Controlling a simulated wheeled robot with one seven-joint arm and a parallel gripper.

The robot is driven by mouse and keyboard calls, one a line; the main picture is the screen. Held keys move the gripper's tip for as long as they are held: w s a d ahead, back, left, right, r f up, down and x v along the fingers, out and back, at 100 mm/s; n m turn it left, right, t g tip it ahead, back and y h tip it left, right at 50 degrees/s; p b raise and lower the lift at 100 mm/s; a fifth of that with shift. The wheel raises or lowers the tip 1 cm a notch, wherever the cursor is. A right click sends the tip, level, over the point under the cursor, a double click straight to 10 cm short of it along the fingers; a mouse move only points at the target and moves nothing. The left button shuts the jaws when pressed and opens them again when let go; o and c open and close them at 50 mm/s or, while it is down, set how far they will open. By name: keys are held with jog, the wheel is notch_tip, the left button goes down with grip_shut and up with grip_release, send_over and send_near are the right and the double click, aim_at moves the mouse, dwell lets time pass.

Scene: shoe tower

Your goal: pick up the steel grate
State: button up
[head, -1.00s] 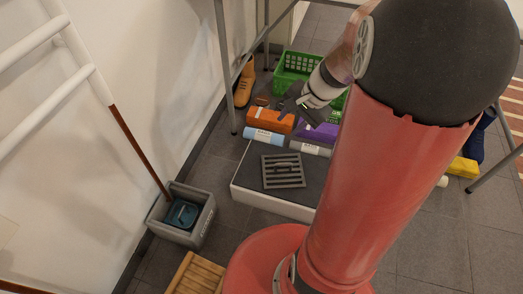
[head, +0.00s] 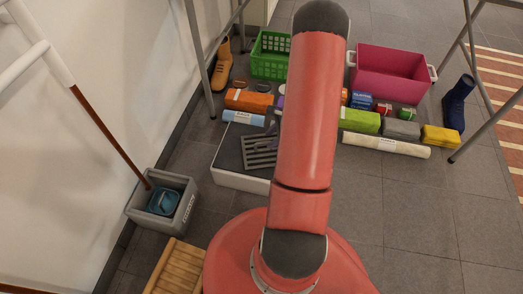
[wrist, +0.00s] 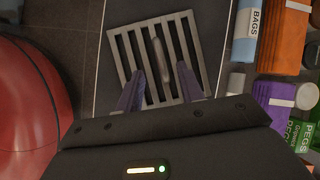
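The steel grate (head: 259,158) is a grey slotted square lying flat on the dark top of a low white-sided platform (head: 229,158). My arm hides its right part in the head view. In the wrist view the whole grate (wrist: 120,52) shows ahead of my gripper (wrist: 161,82), with a raised bar handle (wrist: 157,58) across its middle slots. My gripper is open, its two fingers apart on either side of the handle's near end. Nothing is between the fingers. I cannot tell how high they are above the grate.
Rolls and packages, among them a blue roll (head: 243,118) and an orange package (head: 249,101), lie just behind the platform. A green crate (head: 269,68) and a pink crate (head: 390,76) stand behind. A grey bin (head: 160,201) is at left; table legs (head: 199,60) rise nearby.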

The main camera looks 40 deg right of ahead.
aim_at(263, 143)
jog(key=b+x, duration=0.1)
jog(key=x, duration=0.4)
jog(key=shift+w+a+f, duration=0.2)
jog(key=shift+w, duration=0.05)
jog(key=shift+r, duration=0.1)
grip_shut()
